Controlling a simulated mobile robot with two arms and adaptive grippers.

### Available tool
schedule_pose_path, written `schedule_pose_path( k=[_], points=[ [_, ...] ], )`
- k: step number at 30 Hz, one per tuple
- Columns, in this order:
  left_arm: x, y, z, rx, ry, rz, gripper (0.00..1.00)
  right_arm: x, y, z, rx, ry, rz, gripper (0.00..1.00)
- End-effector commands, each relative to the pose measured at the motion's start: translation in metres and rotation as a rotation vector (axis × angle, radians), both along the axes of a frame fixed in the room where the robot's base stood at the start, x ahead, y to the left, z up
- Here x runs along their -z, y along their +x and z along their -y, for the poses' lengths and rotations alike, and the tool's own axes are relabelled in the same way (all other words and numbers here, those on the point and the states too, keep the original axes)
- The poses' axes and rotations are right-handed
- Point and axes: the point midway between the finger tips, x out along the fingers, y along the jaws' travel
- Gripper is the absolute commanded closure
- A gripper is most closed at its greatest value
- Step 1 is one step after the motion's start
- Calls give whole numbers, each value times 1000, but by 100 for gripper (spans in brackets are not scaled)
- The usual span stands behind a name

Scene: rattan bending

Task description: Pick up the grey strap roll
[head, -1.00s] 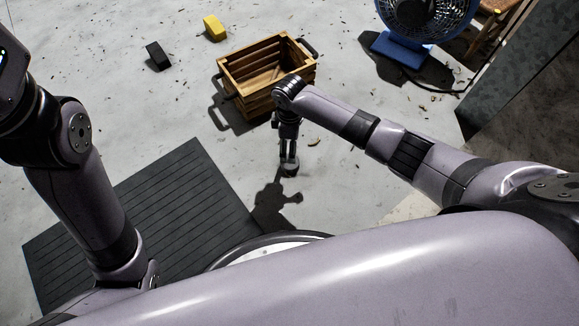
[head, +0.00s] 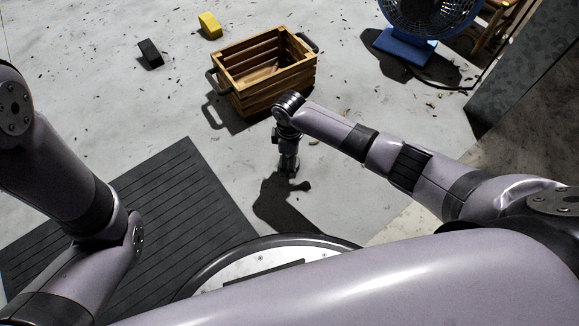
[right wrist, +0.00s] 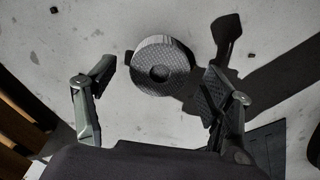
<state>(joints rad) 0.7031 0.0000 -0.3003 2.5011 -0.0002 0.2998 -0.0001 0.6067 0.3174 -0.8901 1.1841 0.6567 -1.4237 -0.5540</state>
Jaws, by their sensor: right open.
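My right gripper (right wrist: 158,76) is open, one finger on each side of the roll. The right finger looks close to the roll's edge; I cannot tell whether it touches. In the head view my right gripper (head: 288,166) points down at the floor just in front of the crate and largely hides the roll. My left arm shows at the left edge of the head view; its gripper is outside the picture.
A wooden crate (head: 264,98) with dark handles stands just beyond the right gripper. A black block (head: 151,53) and a yellow block (head: 209,25) lie farther back. A blue fan (head: 405,47) stands at the upper right. A dark ribbed mat (head: 190,190) lies at the left.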

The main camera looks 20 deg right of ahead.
Motion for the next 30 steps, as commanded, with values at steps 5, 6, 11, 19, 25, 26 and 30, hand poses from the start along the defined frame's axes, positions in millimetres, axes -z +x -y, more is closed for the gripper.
schedule_pose_path(
  k=[5,6,11,19,25,26,30],
  points=[
    [22,0,0,0,0,-1,60,23,0,0,-1,0,0,25],
    [22,0,0,0,0,-1,60,23,0,0,-1,0,0,25],
    [20,0,0,1,1,-1,60,21,0,0,0,0,0,25],
    [20,1,0,1,1,-2,60,21,0,0,0,0,0,40],
    [20,1,0,1,1,-2,60,21,0,0,0,0,0,54],
    [20,1,0,1,1,-2,60,21,0,0,0,0,0,56],
    [20,1,0,-1,1,-3,60,21,0,0,0,0,-1,65]
  ],
)
